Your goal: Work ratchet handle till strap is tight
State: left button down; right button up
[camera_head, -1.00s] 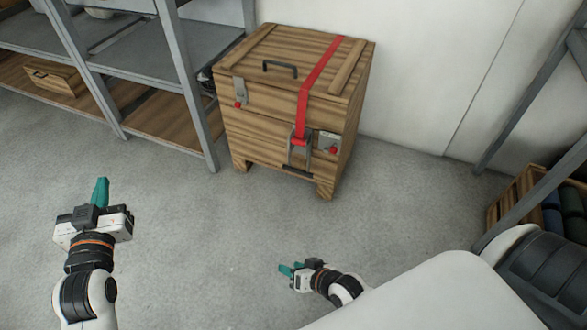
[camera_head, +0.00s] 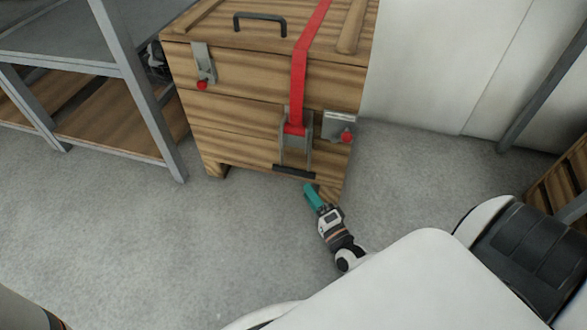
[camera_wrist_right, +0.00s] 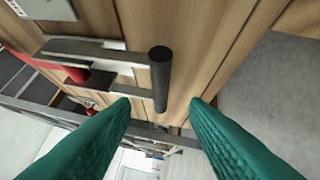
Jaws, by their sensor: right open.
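The wooden crate (camera_head: 235,130) stands on the floor with a red strap (camera_head: 299,85) over its lid and down its front. The strap runs into a grey metal ratchet (camera_head: 296,135) on the front. The ratchet handle (camera_head: 294,171) hangs down and ends in a dark crossbar grip. My right gripper (camera_head: 309,190) is just below the grip in the head view. In the right wrist view the dark handle grip (camera_wrist_right: 160,80) lies between and beyond the open teal fingers (camera_wrist_right: 160,108); no contact shows. My left gripper is out of view.
Latches with red knobs sit left (camera_head: 203,68) and right (camera_head: 340,127) of the strap on the crate front. A grey metal shelf (camera_head: 135,85) stands at the left. The floor (camera_head: 180,245) before the crate is clear.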

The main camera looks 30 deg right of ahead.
aim_at(295, 172)
jog(key=w+b, duration=0.1)
jog(key=w, duration=0.2)
jog(key=w+b, duration=0.1)
jog(key=w, duration=0.2)
jog(key=w+r+b, duration=0.1)
jog(key=w, duration=0.1)
jog(key=shift+w+d, duration=0.3)
jog(key=shift+w, duration=0.1)
jog(key=shift+r, duration=0.1)
grip_shut()
